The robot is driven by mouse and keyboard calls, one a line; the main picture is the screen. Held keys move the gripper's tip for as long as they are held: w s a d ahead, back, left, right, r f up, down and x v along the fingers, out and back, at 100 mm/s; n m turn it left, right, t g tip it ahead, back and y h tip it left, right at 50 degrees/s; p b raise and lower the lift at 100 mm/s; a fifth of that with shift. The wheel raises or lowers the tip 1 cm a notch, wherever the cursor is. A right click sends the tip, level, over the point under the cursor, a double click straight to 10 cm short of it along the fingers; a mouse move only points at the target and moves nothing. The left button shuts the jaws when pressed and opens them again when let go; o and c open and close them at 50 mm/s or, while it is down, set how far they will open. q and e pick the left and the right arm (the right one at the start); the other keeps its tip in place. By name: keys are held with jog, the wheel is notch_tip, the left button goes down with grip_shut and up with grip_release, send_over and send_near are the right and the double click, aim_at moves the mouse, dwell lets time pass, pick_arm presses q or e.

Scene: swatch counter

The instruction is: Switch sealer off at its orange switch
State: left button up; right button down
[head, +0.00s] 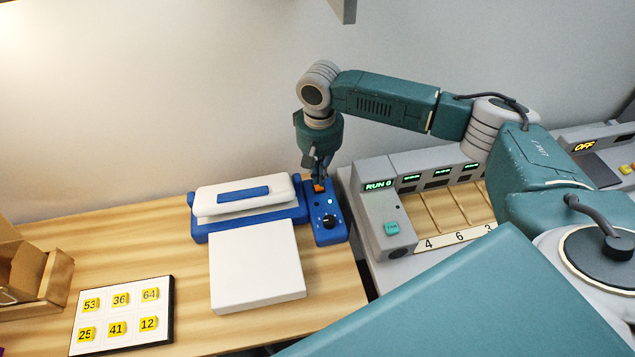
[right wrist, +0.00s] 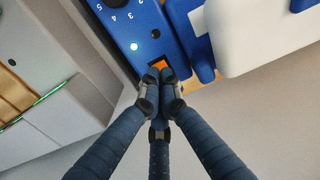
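The sealer (head: 250,232) is a blue machine with a white padded lid, on the wooden counter. Its blue control box (head: 327,232) is at its right end, with a black dial and a small white light (right wrist: 134,46) that looks lit. The orange switch (head: 319,187) is at the far end of this box; it also shows in the right wrist view (right wrist: 158,64), partly hidden by my fingertips. My right gripper (head: 318,178) points down at the switch, its fingers drawn together and holding nothing. I cannot tell whether they touch the switch. My left gripper is not in view.
A grey machine (head: 400,237) with a "RUN 0" display and numbered slots stands close to the right of the control box. A white board with yellow numbered tags (head: 122,316) and a cardboard box (head: 42,282) lie to the left. The wall is close behind.

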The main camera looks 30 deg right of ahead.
aim_at(319, 187)
jog(key=shift+s+f, duration=0.1)
jog(key=shift+f, duration=1.05)
dwell(0.4)
jog(key=shift+r+p, duration=0.9)
jog(key=shift+p, duration=0.25)
notch_tip(319, 187, up, 5)
jog(key=p, duration=0.6)
jog(key=shift+r, duration=0.15)
